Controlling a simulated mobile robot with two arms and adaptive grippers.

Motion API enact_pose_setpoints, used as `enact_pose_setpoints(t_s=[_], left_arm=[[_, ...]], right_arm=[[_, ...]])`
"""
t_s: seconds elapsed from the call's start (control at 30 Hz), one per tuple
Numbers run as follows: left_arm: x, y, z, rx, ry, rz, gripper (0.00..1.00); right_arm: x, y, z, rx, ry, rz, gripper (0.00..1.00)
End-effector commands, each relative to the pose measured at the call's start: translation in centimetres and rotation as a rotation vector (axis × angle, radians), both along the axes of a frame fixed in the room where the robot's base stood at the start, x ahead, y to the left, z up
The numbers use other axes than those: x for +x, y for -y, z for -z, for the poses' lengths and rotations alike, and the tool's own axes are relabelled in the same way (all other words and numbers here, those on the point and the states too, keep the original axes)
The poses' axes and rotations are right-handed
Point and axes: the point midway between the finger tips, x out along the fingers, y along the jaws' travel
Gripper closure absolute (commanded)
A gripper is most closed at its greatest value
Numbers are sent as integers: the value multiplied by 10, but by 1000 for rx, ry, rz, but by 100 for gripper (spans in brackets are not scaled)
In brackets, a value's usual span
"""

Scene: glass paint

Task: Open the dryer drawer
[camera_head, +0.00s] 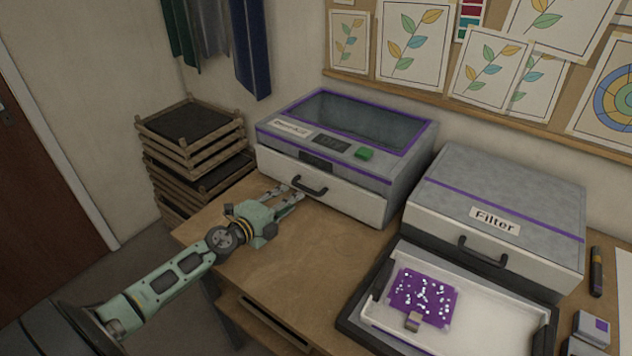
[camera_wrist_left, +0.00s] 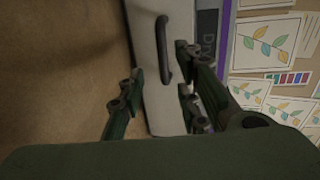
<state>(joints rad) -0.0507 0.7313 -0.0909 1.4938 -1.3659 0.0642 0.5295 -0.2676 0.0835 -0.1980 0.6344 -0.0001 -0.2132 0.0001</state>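The dryer (camera_head: 340,150) is a grey box with purple trim and a dark window on top. Its white drawer front (camera_head: 345,198) looks shut and carries a dark handle (camera_head: 309,187). My left gripper (camera_head: 291,196) is open and empty, just in front of the drawer at the handle's left. In the left wrist view the handle (camera_wrist_left: 163,50) lies ahead, between the lines of the two spread fingers (camera_wrist_left: 155,85), and does not appear touched. My right gripper is in neither view.
A grey Filter box (camera_head: 495,205) stands right of the dryer, with an open white tray (camera_head: 480,318) holding a purple speckled piece (camera_head: 423,297) in front. The wooden table (camera_head: 290,265) is clear before the dryer. Wooden frames (camera_head: 190,150) are stacked at left.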

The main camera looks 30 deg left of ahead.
Motion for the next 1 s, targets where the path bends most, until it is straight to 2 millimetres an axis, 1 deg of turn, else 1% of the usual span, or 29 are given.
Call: enact_pose_setpoints(t_s=[0.03, 0.07, 0.13, 0.17, 0.3, 0.4, 0.43, 0.5, 0.57, 0.7, 0.8, 0.87, 1.0], left_arm=[[1, -2, 2, 9, -8, 5, 69], [2, -2, 3, 11, -10, 6, 69], [8, -2, 4, 10, -9, 7, 69], [11, -2, 5, 10, -9, 6, 69], [32, 1, 10, 7, -7, 7, 69], [47, 2, 14, 7, -6, 6, 69], [51, 3, 14, 7, -6, 7, 69], [60, 3, 17, 8, -7, 6, 69], [66, 4, 18, 8, -7, 6, 69], [74, 4, 19, 8, -8, 7, 69], [76, 5, 20, 9, -9, 7, 69], [76, 5, 20, 9, -9, 7, 69], [76, 5, 20, 9, -9, 7, 70]], right_arm=[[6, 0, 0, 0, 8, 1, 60], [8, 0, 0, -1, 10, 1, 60], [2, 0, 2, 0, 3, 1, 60], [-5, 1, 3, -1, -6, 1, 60], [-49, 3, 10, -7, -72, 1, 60], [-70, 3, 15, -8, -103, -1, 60], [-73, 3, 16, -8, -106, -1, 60], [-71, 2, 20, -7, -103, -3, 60], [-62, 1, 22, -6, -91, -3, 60], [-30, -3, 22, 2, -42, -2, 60], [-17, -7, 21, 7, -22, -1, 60], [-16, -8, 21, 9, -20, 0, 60], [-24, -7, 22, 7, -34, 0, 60]])
